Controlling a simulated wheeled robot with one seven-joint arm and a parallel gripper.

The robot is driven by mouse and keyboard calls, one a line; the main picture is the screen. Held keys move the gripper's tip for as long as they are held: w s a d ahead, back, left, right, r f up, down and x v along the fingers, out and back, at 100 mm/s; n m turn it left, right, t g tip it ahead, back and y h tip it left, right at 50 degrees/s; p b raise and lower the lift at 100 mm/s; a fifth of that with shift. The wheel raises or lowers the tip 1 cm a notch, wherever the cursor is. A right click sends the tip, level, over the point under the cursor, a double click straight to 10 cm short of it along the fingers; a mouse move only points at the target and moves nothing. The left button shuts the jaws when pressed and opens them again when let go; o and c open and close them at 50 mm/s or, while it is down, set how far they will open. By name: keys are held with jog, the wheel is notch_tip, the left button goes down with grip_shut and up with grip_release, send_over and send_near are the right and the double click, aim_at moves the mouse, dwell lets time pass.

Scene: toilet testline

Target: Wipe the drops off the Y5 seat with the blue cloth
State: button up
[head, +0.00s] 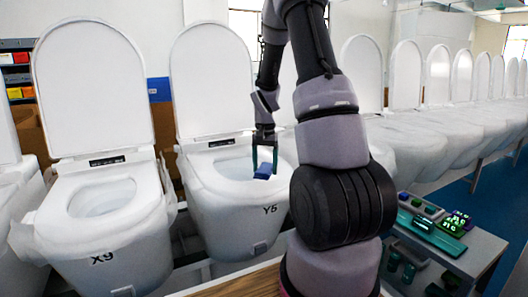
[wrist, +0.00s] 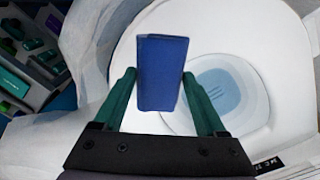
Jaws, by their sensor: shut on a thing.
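The Y5 toilet (head: 238,222) stands in the middle of the head view with its lid (head: 212,85) raised. Its white seat (head: 203,176) rings the open bowl, and the seat also shows in the wrist view (wrist: 291,70). My gripper (head: 264,166) is over the right part of the Y5 seat, pointing down. In the wrist view my gripper (wrist: 160,90) is shut on the blue cloth (wrist: 161,60), a folded block between the two green fingers. The cloth also shows in the head view (head: 263,173). I cannot tell if it touches the seat. I cannot make out drops.
The X9 toilet (head: 105,228) stands to the left, lid raised. A row of more toilets (head: 440,130) runs off to the right. A grey cart (head: 480,245) with green devices (head: 432,235) stands at the lower right. Coloured bins (head: 15,75) are at the far left.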

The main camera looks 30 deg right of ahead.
jog(key=shift+r, duration=2.75)
jog(key=shift+s, duration=0.1)
